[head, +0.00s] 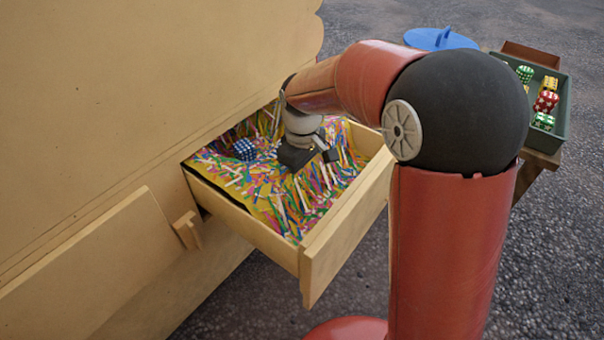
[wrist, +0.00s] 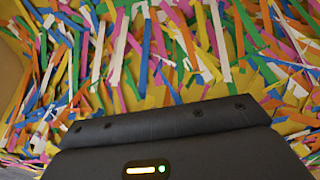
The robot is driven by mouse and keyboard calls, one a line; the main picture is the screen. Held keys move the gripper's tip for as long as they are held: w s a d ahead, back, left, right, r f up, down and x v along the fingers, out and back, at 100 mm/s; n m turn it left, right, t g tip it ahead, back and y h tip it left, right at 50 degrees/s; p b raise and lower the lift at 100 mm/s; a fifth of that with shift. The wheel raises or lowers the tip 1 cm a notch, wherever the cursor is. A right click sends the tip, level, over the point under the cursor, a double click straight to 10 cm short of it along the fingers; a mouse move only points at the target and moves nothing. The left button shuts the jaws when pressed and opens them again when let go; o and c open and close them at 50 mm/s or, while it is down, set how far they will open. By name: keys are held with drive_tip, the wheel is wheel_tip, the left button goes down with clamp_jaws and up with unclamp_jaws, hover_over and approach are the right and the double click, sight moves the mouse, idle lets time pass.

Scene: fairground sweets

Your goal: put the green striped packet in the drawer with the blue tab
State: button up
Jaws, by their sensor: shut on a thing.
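An open wooden drawer (head: 240,212) is filled with coloured paper strips. My gripper (head: 303,162) is down inside it, low at the strips, and its fingertips are hidden. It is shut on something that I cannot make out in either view. The wrist view shows the dark gripper body (wrist: 165,135) above the strips (wrist: 150,60), with no packet in sight. Green packets (head: 525,73) (head: 543,121) lie in the tray at the right; stripes are too small to tell. I see no blue tab on the drawer.
A blue packet with a white pattern (head: 245,149) lies on the strips, left of my gripper. A dark green tray (head: 563,105) on a wooden stand also holds yellow (head: 550,83) and red (head: 545,101) packets. A blue round thing (head: 440,38) is behind. A wooden handle (head: 188,230) sticks out at the left.

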sight(302, 171)
drive_tip(key=o, duration=1)
wheel_tip(302, 171, up, 12)
drive_tip(key=p, duration=0.3)
drive_tip(key=s+d+m+t, duration=0.2)
drive_tip(key=s+d+m, duration=0.3)
drive_tip(key=s, duration=0.5)
drive_tip(key=s+d+r+m+t, duration=0.1)
drive_tip(key=s+d+m+t, duration=0.2)
drive_tip(key=s+d, duration=0.6)
drive_tip(key=shift+s+d+r+m+t, duration=0.2)
drive_tip(key=shift+s+d+m+t, duration=0.15)
drive_tip(key=shift+s+m, duration=0.75)
drive_tip(key=shift+w, duration=0.1)
